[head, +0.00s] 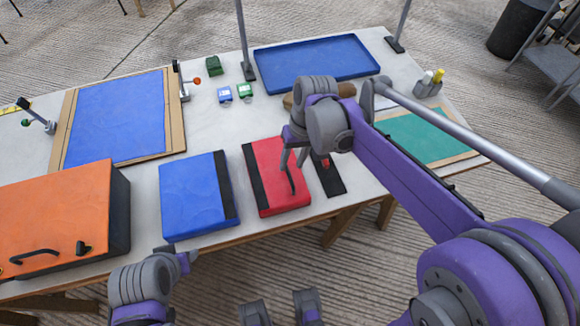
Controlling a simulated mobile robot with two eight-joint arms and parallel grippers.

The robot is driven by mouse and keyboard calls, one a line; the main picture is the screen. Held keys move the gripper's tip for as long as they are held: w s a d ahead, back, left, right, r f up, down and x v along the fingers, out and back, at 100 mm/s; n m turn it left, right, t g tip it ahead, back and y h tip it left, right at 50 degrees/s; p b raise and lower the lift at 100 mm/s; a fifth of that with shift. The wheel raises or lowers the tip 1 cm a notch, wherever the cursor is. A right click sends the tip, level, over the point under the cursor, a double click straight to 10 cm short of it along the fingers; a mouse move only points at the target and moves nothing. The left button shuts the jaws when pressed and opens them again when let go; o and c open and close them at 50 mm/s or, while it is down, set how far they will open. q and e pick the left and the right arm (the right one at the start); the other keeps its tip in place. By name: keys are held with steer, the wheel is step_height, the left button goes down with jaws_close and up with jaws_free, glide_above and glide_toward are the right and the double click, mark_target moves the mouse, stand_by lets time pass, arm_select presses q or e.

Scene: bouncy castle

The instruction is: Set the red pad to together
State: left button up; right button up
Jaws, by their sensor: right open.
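The red pad (265,198) lies flat near the front edge of the table, with a black strip along its left side. A dark curved handle-like piece shows on its top. The blue pad (192,195) lies to its left, with a black strip on its right side. A gap of bare table separates the two strips. My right gripper (294,160) is open over the right part of the red pad; contact with the handle is unclear. My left gripper (180,260) is in front of the table, below the blue pad; its fingers are hard to make out.
A dark plate with a red knob (330,183) lies right of the red pad. An orange box (55,215) stands at left. A blue sheet on a board (115,120), a blue tray (315,60) and a green sheet (425,135) lie farther back. Upright poles rise behind.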

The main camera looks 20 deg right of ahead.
mark_target(274, 170)
steer(key=shift+a+f, duration=0.15)
steer(key=shift+f, duration=0.55)
steer(key=shift+a+f, duration=0.15)
steer(key=shift+f, duration=0.5)
jaws_close()
stand_by(0.4)
